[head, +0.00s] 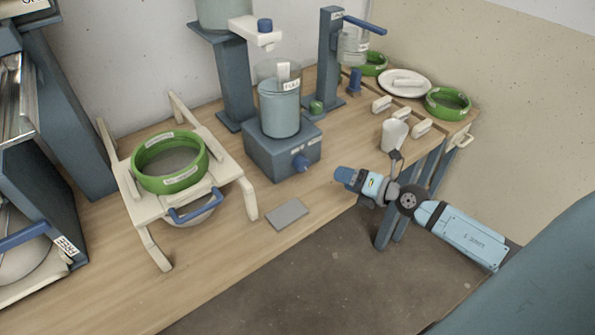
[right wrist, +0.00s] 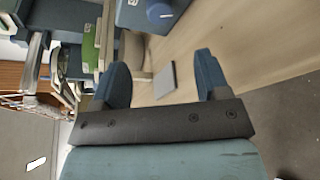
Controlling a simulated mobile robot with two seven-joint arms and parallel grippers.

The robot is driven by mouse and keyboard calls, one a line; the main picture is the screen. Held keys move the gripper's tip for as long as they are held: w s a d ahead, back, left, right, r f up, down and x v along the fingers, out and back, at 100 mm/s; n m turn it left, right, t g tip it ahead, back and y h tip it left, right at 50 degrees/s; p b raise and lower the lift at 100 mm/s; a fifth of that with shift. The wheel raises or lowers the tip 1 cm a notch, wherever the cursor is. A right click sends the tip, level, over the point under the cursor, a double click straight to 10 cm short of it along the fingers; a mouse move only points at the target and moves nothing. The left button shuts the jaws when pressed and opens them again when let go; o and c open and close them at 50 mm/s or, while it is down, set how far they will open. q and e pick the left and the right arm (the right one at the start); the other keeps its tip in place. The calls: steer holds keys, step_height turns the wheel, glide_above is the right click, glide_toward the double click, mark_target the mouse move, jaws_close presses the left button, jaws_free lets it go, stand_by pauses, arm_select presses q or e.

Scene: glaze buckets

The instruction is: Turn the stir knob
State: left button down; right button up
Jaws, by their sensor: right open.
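The stir knob is a blue knob (head: 301,163) on the front of a square blue base (head: 270,155) that carries a clear bucket of bluish liquid (head: 279,108). In the right wrist view the knob (right wrist: 160,12) shows at the top edge, on a corner of the base (right wrist: 135,16). My right gripper (head: 344,175) is to the right of the knob, apart from it, near the table's front edge. In the right wrist view its two blue fingers (right wrist: 161,63) stand wide open with nothing between them. My left gripper is not in view.
A grey flat plate (head: 287,214) lies on the table in front of the base. A cream stand with a green ring (head: 170,163) is at left. A white cup (head: 394,135) stands behind my right arm. Blue posts rise behind the base. The table between gripper and knob looks clear.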

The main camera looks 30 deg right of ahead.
mark_target(305, 165)
steer(key=x, duration=1.3)
steer(key=shift+w, duration=0.1)
steer(key=shift+c, duration=0.5)
